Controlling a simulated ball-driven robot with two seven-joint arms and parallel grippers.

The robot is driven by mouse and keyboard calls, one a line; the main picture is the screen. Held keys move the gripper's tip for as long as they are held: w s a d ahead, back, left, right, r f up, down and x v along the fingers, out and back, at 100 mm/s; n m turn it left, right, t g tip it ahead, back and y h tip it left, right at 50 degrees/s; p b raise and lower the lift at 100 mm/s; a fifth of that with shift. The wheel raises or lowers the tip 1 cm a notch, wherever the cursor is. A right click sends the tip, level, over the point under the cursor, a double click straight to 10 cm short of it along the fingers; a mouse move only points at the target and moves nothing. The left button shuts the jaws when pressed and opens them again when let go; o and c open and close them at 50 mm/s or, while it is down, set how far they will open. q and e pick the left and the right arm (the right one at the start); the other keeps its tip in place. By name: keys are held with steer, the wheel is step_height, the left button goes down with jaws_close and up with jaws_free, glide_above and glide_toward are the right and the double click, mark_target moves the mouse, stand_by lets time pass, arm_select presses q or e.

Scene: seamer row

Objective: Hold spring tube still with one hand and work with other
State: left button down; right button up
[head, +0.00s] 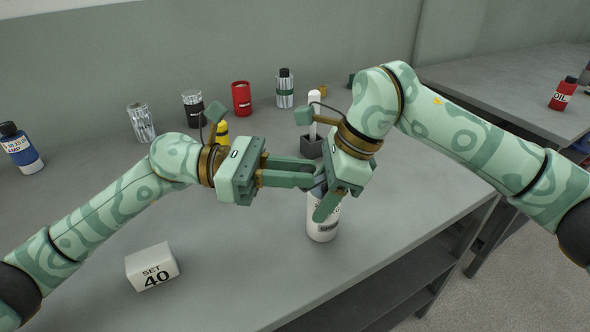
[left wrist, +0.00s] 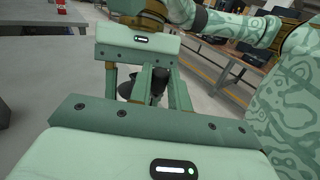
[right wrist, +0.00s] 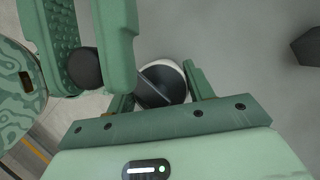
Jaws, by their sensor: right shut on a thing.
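The white spring tube (head: 322,226) stands upright near the table's front edge, its lettering partly covered. My right gripper (head: 326,200) comes down around its upper part and is shut on it. In the right wrist view the tube's round mouth (right wrist: 166,80) shows between the fingers, with a thin dark rod slanting over it. My left gripper (head: 312,174) reaches in level from the left, just above the tube. A dark round knob (right wrist: 85,68) shows between its fingertips; whether they grip it is unclear. In the left wrist view a dark piece (left wrist: 158,84) also shows there.
A white block marked SET 40 (head: 152,268) lies front left. Behind stand a blue bottle (head: 20,148), a red can (head: 241,98), silver and dark containers, a yellow bottle (head: 222,132) and a dark holder (head: 311,146) with a white-handled item. A red oil bottle (head: 563,94) stands far right.

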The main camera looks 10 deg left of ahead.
arm_select(q)
steer(key=n+t, duration=0.2)
steer(key=t, duration=0.1)
steer(key=s+n+t, duration=0.1)
steer(key=shift+d+t+y, duration=0.3)
steer(key=shift+d+t, duration=0.1)
steer(key=c, duration=1.3)
jaws_free()
steer(key=v, duration=1.2)
steer(key=shift+f, duration=0.1)
